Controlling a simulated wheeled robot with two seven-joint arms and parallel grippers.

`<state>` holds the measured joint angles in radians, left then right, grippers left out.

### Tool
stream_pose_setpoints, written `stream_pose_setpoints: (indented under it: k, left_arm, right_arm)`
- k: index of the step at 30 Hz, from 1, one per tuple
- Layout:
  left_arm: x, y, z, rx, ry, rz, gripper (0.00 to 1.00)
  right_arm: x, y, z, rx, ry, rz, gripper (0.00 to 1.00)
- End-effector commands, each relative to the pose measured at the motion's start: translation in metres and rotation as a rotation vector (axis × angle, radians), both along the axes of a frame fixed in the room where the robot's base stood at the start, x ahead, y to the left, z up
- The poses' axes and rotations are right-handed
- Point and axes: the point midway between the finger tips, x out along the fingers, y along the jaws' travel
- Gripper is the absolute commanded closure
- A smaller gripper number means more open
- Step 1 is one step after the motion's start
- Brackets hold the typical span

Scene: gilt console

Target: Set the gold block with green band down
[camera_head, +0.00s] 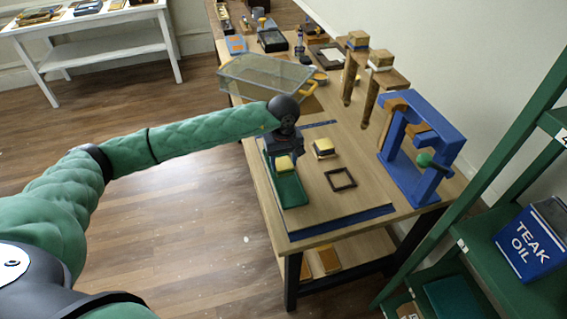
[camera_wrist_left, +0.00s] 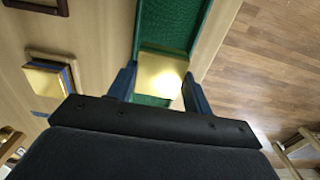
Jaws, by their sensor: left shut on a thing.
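My left gripper (camera_head: 284,156) is shut on a gold block (camera_head: 284,164), over the far end of a green tray (camera_head: 291,193) on the bench. In the left wrist view the gripper (camera_wrist_left: 162,88) has one finger on each side of the block (camera_wrist_left: 163,70), whose gold top is bright. The green-lined tray (camera_wrist_left: 172,22) shows behind it. My right gripper is out of view.
Another gold block (camera_head: 324,148), with a blue band in the left wrist view (camera_wrist_left: 45,80), stands beside the tray. A dark square frame (camera_head: 341,179) lies nearby. A blue stand (camera_head: 412,180) is at right. A clear bin (camera_head: 265,78) is farther back. The bench's front is clear.

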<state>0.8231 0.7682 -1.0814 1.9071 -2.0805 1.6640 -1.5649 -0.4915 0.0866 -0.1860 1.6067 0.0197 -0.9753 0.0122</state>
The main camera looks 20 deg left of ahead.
Motion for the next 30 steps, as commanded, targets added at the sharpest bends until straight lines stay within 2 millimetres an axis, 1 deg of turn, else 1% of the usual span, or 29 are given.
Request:
stream_pose_setpoints:
  k: [4, 9, 17, 28, 29, 30]
  left_arm:
    - [0.0, 0.0, -0.012, 0.001, 0.002, 0.0, 0.73]
    - [0.0, 0.0, -0.02, -0.001, 0.001, 0.0, 0.73]
    - [0.0, 0.0, -0.021, 0.0, 0.0, 0.0, 0.73]
    - [0.0, 0.0, -0.024, 0.0, 0.0, 0.0, 0.73]
    - [0.0, 0.0, -0.024, 0.0, 0.0, 0.0, 0.48]
    - [0.0, 0.0, -0.023, 0.0, 0.0, 0.0, 0.4]
  right_arm:
    - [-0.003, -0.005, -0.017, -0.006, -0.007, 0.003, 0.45]
    - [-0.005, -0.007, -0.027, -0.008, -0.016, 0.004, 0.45]
    - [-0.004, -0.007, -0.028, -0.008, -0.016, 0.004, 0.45]
    - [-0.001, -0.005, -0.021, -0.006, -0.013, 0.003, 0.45]
    - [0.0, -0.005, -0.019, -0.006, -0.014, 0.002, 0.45]
    - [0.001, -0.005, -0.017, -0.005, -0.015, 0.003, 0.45]
